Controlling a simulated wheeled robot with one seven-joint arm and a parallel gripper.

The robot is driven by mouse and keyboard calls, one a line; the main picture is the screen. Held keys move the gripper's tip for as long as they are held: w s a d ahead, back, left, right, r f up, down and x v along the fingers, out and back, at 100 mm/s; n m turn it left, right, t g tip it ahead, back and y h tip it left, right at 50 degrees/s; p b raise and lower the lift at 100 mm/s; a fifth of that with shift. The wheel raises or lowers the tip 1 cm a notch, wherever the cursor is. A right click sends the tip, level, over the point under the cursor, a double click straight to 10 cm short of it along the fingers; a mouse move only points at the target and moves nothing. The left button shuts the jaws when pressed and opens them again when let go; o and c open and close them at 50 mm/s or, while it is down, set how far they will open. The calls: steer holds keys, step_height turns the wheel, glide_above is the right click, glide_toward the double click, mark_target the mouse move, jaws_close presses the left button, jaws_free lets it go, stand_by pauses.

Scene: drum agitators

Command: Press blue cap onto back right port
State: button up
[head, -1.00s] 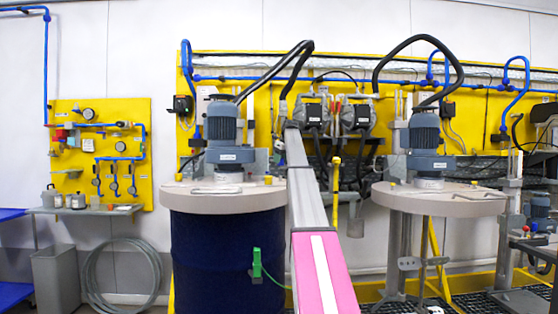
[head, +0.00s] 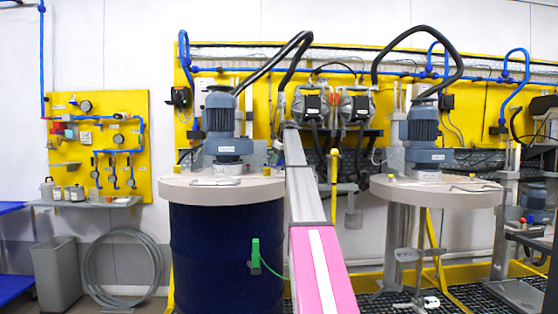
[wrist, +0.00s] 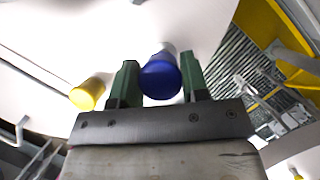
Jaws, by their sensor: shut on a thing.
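In the wrist view my gripper (wrist: 160,72) has two green fingers, one on each side of a blue cap (wrist: 160,80), and is shut on it. The cap is over a pale surface, and a small light grey piece (wrist: 168,48) shows just beyond it. I cannot tell whether the cap touches that piece or is seated on it. A yellow cap (wrist: 87,93) stands on the pale surface to the left, apart from the fingers. The back right port cannot be told apart there.
A dark blue drum (head: 225,255) has a pale lid (head: 185,192) bearing a motor (head: 221,125). Another round lid (head: 437,196) with a motor (head: 423,130) stands at right. Black hoses arch above both. Yellow backing panels line the wall. Floor grating (wrist: 232,75) shows in the wrist view.

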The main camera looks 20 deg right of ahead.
mark_target(279, 164)
steer(key=shift+f, duration=0.55)
stand_by(0.5)
steer(key=shift+f, duration=0.95)
steer(key=shift+f, duration=0.6)
stand_by(0.7)
steer(key=o, duration=1)
steer(key=shift+r, duration=0.15)
steer(key=shift+c, duration=0.2)
steer(key=shift+r, duration=1.95)
